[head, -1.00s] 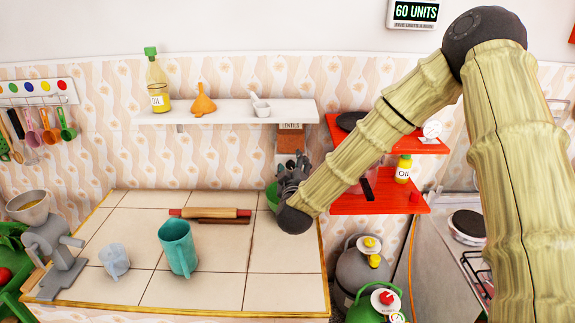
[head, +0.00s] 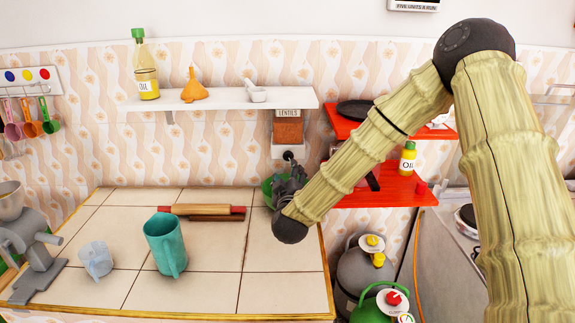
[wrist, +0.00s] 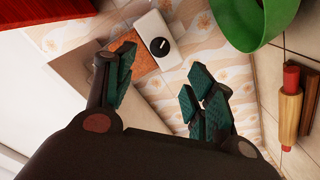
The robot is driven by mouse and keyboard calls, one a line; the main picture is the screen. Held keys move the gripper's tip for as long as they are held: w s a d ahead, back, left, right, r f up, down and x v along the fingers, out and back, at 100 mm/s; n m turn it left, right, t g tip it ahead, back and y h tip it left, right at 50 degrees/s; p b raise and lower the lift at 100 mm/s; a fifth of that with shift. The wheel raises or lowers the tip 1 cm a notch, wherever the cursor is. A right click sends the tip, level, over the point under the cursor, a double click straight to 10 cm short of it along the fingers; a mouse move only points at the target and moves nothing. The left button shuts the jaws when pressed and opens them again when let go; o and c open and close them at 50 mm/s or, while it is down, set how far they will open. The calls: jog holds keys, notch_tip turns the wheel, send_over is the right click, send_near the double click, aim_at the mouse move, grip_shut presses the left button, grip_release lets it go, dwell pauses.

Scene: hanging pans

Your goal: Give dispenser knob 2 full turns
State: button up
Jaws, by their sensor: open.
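The lentils dispenser (head: 288,127) hangs on the wall under the white shelf. Its round black knob (head: 289,156) sits on the pale lower part of the dispenser. In the wrist view the knob (wrist: 158,47) is in clear sight with a white mark on its face, and the orange lentil window (wrist: 139,58) is beside it. My gripper (head: 286,187) is below the knob in the head view, apart from it. In the wrist view my gripper (wrist: 162,82) has its fingers spread with nothing between them; the knob lies beyond the fingertips.
A green bowl (wrist: 262,25) is close by at the counter's back, partly hidden by my gripper in the head view. Red shelves (head: 385,190) are right of the dispenser.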

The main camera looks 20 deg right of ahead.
aim_at(288, 157)
jog(key=p+x, duration=0.3)
jog(key=x, duration=0.7)
jog(key=shift+w, duration=0.25)
jog(key=c, duration=1)
